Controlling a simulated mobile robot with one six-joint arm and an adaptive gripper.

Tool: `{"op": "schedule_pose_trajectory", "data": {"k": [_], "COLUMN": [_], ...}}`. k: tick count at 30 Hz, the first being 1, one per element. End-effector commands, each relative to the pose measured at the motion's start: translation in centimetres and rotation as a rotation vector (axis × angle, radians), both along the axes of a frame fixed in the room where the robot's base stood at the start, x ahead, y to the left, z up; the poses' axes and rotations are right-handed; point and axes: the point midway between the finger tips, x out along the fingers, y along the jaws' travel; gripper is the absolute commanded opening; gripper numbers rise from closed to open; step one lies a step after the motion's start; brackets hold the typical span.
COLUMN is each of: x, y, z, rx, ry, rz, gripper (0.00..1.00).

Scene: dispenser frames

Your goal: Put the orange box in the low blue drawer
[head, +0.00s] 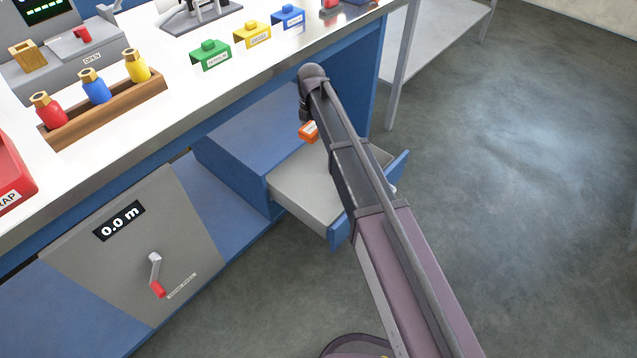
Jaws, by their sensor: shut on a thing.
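The small orange box (308,132) shows just below the dark end of my arm, with a pale label on its top. My gripper (305,112) is shut on it and holds it over the inner part of the open drawer; the fingers are small and partly hidden by my arm. The low blue drawer (305,192) is pulled out under the workbench. It has a grey inside and a blue front. The part of its floor that shows is empty. My arm crosses over the drawer and hides its middle and part of its front.
The white bench top (215,95) overhangs the drawer close to my arm's end. A grey panel with a red-handled crank (157,275) is left of the drawer. The floor at right is clear.

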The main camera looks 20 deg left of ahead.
Motion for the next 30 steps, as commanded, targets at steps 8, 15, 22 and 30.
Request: {"op": "schedule_pose_trajectory", "data": {"k": [8, 15, 22, 30], "x": [0.0, 0.0, 0.0, 0.0], "y": [0.1, 0.1, 0.2, 0.2], "z": [-5.7, -9.7, -13.6, -18.1], "rx": [0.0, 0.0, 0.0, 0.0], "ry": [0.0, 0.0, 0.0, 0.0], "rz": [-0.012, -0.023, -0.033, -0.045], "gripper": [0.2, 0.2, 0.2, 0.2]}}
